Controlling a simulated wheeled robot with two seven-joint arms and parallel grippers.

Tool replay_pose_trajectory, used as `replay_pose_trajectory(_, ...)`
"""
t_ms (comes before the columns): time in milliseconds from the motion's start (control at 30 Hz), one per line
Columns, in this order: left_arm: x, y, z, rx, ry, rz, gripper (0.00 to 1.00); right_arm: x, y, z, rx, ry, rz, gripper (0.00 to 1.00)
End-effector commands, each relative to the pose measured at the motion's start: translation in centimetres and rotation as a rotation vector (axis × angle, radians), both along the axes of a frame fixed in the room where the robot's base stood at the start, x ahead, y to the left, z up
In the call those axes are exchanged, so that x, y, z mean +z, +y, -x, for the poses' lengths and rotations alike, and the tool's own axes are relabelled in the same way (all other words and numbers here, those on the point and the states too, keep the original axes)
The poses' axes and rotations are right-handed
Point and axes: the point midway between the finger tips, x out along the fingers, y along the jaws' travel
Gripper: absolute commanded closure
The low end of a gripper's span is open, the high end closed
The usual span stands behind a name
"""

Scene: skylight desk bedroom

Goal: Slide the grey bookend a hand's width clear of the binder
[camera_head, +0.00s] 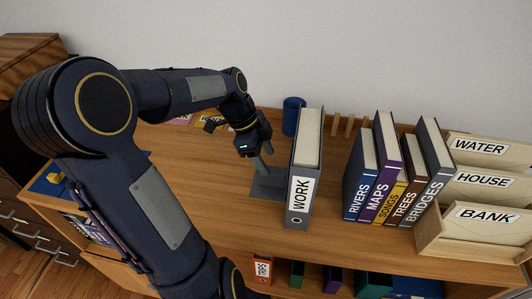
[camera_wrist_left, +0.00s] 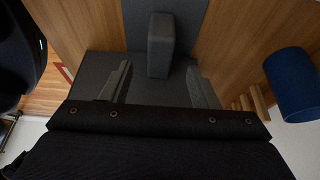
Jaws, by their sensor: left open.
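The grey bookend (camera_head: 267,184) stands on the desk just left of the grey binder (camera_head: 304,165) labelled WORK, its flat base reaching to the binder's side. Any gap between them is too small to tell. My left gripper (camera_head: 262,163) points down over the bookend. In the left wrist view the open fingers of my left gripper (camera_wrist_left: 160,68) sit either side of the bookend's raised dark grey block (camera_wrist_left: 160,40), with space showing on both sides. My right gripper is not in view.
A blue cup (camera_head: 293,115) stands behind the binder. Books, including RIVERS (camera_head: 358,180), stand to its right, then a letter sorter (camera_head: 460,232). Coloured cards (camera_head: 208,118) lie at the back left. Bare desk (camera_head: 215,190) shows left of the bookend.

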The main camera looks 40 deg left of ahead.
Motion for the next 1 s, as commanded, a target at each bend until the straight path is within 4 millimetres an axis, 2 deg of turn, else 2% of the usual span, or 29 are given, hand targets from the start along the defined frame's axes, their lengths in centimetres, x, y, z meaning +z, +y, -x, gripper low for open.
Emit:
replay_pose_trajectory(167, -1.4, -0.5, -0.2, -0.002, 0.003, 0.002, 0.45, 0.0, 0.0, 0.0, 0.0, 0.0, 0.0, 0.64)
replay_pose_trajectory(533, -6.3, -2.3, -1.2, -0.002, 0.003, 0.002, 0.45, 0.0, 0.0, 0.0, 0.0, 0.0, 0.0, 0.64)
replay_pose_trajectory(700, -7.1, -2.6, -1.4, 0.001, 0.001, 0.001, 0.45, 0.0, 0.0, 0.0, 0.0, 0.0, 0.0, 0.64)
replay_pose_trajectory(967, -7.2, -2.7, -1.4, 0.001, 0.001, -0.001, 0.45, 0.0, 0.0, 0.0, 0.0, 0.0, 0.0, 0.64)
replay_pose_trajectory(1000, -7.2, -2.6, -1.4, 0.001, 0.001, -0.001, 0.48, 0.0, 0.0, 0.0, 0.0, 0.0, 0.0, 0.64)
